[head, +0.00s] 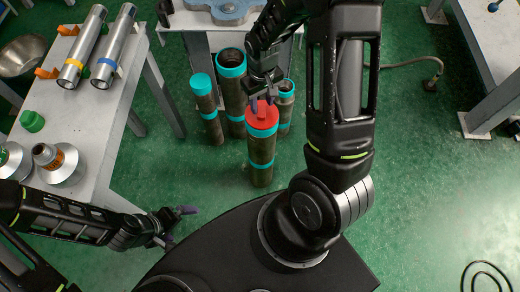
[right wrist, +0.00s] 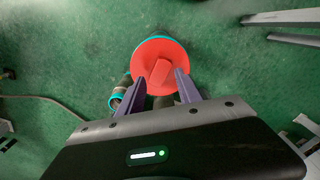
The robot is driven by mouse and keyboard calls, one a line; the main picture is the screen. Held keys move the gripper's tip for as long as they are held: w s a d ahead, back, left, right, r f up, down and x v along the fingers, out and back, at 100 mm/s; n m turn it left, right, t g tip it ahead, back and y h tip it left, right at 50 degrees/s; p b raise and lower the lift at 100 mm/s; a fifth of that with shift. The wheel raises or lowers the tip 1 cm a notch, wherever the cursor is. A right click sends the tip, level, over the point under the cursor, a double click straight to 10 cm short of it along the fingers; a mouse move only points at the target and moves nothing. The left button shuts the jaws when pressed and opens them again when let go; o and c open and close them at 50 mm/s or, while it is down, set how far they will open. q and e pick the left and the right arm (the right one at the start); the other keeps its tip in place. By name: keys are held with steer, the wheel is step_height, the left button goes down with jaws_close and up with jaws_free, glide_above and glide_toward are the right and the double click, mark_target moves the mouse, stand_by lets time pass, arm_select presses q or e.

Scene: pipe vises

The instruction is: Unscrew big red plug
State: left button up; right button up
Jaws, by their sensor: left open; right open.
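The big red plug (head: 262,117) sits on top of an upright dark pipe (head: 261,172) with teal bands, standing on the floor in front of my base. In the right wrist view the plug is a red disc (right wrist: 160,52) with a raised tab across its middle. My right gripper (head: 263,103) is open just above the plug. In the right wrist view its two purple fingers (right wrist: 159,78) are spread on either side of the tab; I cannot tell whether they touch it. My left gripper (head: 180,226) is open and empty, low at the left, away from the pipes.
Other upright pipes stand close behind the plugged one: a teal-capped one (head: 201,84) and an open one (head: 232,62). A grey table (head: 105,110) at left bears two metal cylinders (head: 84,48), a green cap (head: 32,121) and metal fittings. The floor at right is mostly clear.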

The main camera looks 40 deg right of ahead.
mark_target(262, 115)
steer(key=m+p, duration=0.1)
steer(key=m, duration=0.4)
steer(key=shift+r+m, duration=0.1)
steer(key=shift+m, duration=1)
steer(key=shift+f+b, duration=0.75)
steer(key=shift+f, duration=0.55)
steer(key=shift+r, duration=0.1)
steer(key=shift+c, duration=0.4)
